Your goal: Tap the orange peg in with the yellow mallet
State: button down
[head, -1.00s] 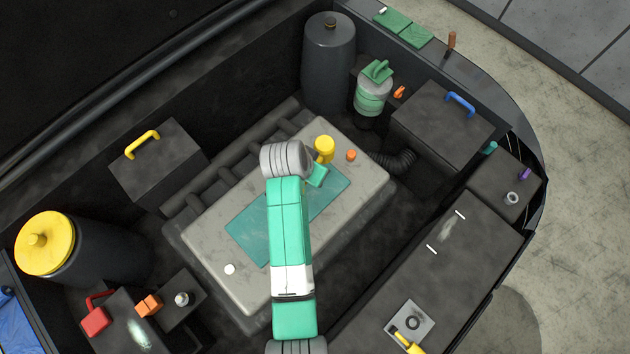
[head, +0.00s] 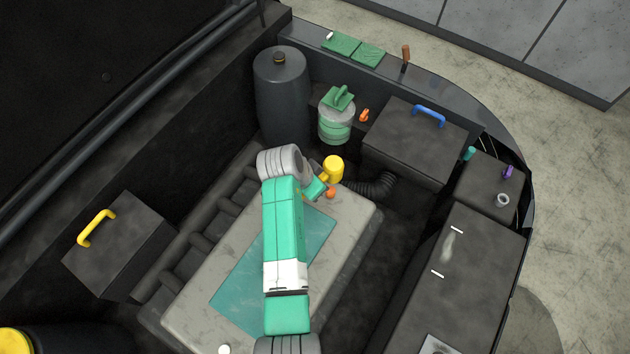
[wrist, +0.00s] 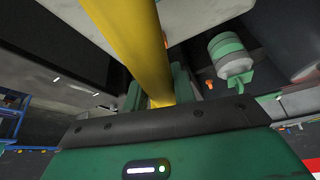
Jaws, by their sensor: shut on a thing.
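The yellow mallet (head: 333,168) is in my gripper (head: 314,189), its head raised at the far end of the grey engine block (head: 345,235). In the wrist view its yellow handle (wrist: 142,50) runs from between the jaws toward the top of the picture. The orange peg (head: 331,193) shows at the block's far end, just below the mallet head in the head view and close to my gripper. I cannot tell the height of the mallet head over the peg, or how deep the peg sits. The peg is not clear in the wrist view.
A dark cylinder (head: 282,95) and a green-banded canister (head: 336,120) stand behind the block. A black box with a blue handle (head: 415,140) is at the right, with a ribbed hose (head: 375,188) beside it. A yellow-handled box (head: 120,245) is at the left.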

jog(key=shift+f+b, duration=1.6)
jog(key=shift+f, duration=0.75)
jog(key=shift+f+b, duration=0.6)
jog(key=shift+f, duration=0.3)
jog(key=shift+r, duration=0.25)
jog(key=shift+f, duration=0.8)
jog(key=shift+r, duration=0.3)
